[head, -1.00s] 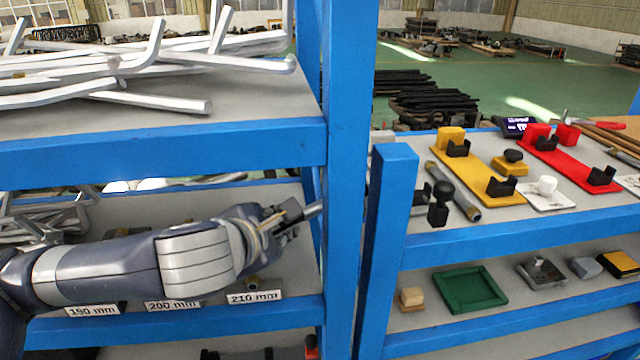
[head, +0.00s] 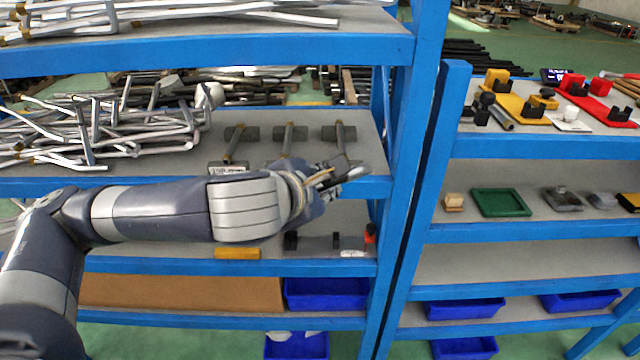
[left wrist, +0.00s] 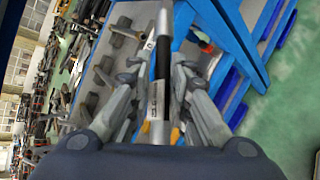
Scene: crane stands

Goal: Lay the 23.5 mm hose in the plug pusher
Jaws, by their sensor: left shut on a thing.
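My left gripper (head: 338,178) is in front of the left rack's middle shelf, beside the blue upright. In the left wrist view its fingers (left wrist: 160,90) are shut on a slim silver and black rod-like piece (left wrist: 162,55), possibly the hose; I cannot read its size. On the right rack's top shelf stand a yellow base (head: 505,103) and a red base (head: 588,101), both with black cradles. I cannot tell which is the plug pusher. A grey tube (head: 503,118) lies beside the yellow base. My right gripper is not in view.
The blue upright (head: 412,190) stands between my gripper and the right rack. Rods on dark stands (head: 288,138) and bent silver pipes (head: 90,130) fill the left middle shelf. A green tray (head: 500,202) is on the right rack's shelf below. Blue bins (head: 327,293) are low down.

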